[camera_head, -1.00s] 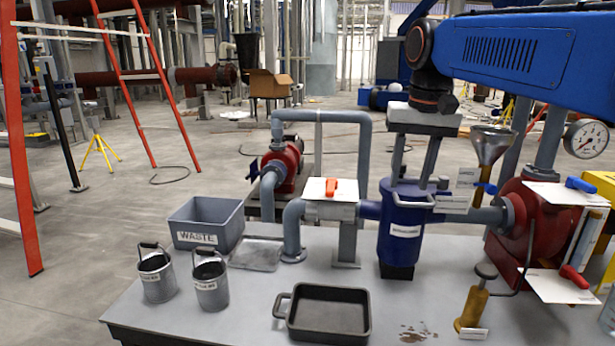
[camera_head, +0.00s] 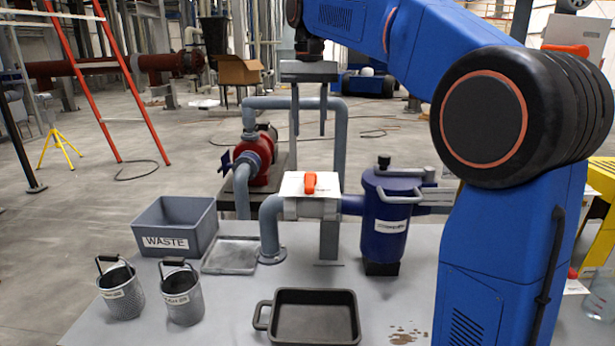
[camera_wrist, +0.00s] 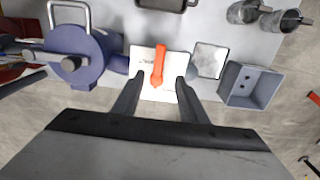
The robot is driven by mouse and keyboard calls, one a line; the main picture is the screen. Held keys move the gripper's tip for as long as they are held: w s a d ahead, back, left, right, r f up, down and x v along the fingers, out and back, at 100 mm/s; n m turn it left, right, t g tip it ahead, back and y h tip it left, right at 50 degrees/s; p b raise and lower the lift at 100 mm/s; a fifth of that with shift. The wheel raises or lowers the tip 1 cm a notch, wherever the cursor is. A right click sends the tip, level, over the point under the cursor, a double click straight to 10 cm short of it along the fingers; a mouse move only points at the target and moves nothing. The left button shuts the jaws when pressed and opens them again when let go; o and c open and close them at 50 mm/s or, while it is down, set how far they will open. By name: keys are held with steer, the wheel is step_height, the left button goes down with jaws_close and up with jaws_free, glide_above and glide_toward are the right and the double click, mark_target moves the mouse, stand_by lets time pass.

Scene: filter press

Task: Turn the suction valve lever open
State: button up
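The orange lever (camera_head: 310,183) lies on a white plate (camera_head: 294,188) atop the grey suction pipe, left of the blue strainer pot (camera_head: 384,215). In the wrist view the lever (camera_wrist: 158,66) points along the picture's height, its lower end between the finger lines. My gripper (camera_head: 309,132) is open and empty, its two fingers pointing down above and behind the lever in the head view. In the wrist view my gripper (camera_wrist: 157,80) has one finger on each side of the lever's lower end. I see no clear contact; the height gap is hard to judge.
The strainer pot with its lid handle (camera_wrist: 70,65) stands close beside the plate. A grey WASTE bin (camera_head: 176,228), a flat tray (camera_head: 230,256), two mesh baskets (camera_head: 182,296) and a black pan (camera_head: 313,318) stand on the bench. My arm hides much of the right side.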

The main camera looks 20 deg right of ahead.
mark_target(310, 182)
step_height(310, 182, down, 14)
steer(key=shift+f, duration=0.15)
stand_by(0.3)
jaws_close()
